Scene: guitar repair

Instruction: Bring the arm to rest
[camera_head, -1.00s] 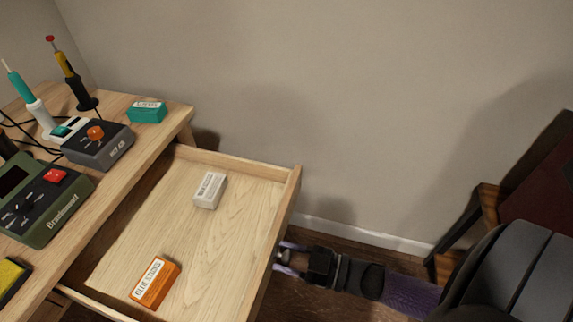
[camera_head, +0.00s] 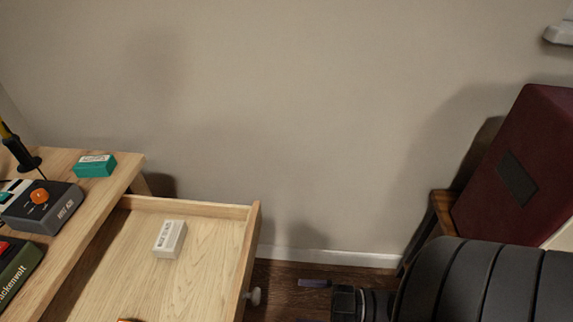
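My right gripper (camera_head: 310,302) is at the bottom edge, right of the open drawer. One purple finger shows at the far side of the hand, set wide of its middle; the other is mostly cut off. The gripper looks open and empty, apart from the drawer's round knob (camera_head: 254,296). My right arm comes in from the lower right. My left gripper is out of view. The drawer (camera_head: 205,270) stands pulled out of the wooden desk, with a white box (camera_head: 169,239) inside. Only a sliver of an orange box (camera_head: 128,320) shows at the bottom.
The desk (camera_head: 62,170) at the left carries a teal box (camera_head: 95,166), a grey pedal with an orange knob (camera_head: 42,206) and part of a green pedal (camera_head: 16,270). A dark red case-like object (camera_head: 520,165) stands at the right. Floor shows between drawer and arm.

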